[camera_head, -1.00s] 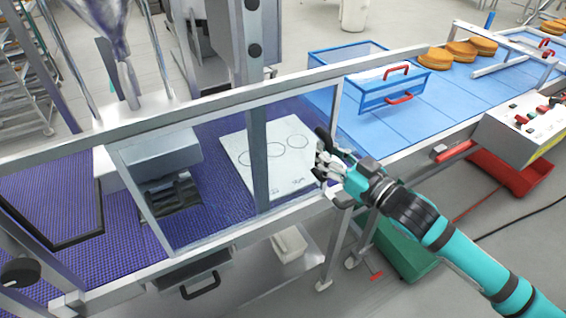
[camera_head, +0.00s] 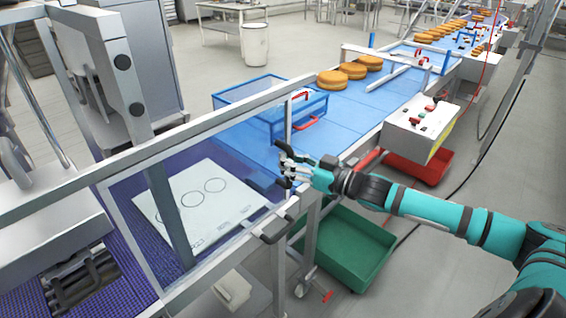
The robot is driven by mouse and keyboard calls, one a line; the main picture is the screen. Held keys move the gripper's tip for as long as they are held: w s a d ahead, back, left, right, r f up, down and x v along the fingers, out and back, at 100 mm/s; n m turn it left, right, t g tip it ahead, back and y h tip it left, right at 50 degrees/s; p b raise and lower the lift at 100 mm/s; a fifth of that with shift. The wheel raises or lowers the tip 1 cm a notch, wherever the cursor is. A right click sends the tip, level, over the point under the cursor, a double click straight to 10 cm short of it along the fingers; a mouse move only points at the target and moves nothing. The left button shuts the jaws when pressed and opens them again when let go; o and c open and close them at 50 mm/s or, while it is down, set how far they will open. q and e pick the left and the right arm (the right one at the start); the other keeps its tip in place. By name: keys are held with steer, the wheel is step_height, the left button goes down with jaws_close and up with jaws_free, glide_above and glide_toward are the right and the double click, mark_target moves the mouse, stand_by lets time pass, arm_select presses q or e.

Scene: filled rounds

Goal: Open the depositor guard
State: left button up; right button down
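The depositor guard is a clear panel in a grey metal frame (camera_head: 215,121), over the purple belt (camera_head: 131,222) at the left; it looks closed. A dark handle (camera_head: 273,230) sits on the lower rail near its right end. My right gripper (camera_head: 284,166) is at the guard's right edge, above and slightly right of that handle. Its fingers are spread with nothing between them; whether they touch the frame I cannot tell. My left gripper is not in view.
A white sheet with drawn circles (camera_head: 200,218) lies behind the panel. A blue mesh guard (camera_head: 290,120) with red handles stands on the blue belt (camera_head: 335,130). A control box (camera_head: 418,128) is at the right. A green crate (camera_head: 345,247) and a red crate (camera_head: 425,168) are below.

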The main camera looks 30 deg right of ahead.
steer(key=shift+s+f, duration=0.1)
steer(key=shift+f, duration=0.35)
steer(key=c, duration=1.2)
jaws_free()
steer(key=shift+s+d+r, duration=0.3)
steer(key=shift+s, duration=0.05)
steer(key=shift+c, duration=0.2)
steer(key=shift+w+a, duration=0.2)
steer(key=shift+w, duration=0.05)
steer(key=v, duration=1.2)
steer(key=shift+s+d+r, duration=0.1)
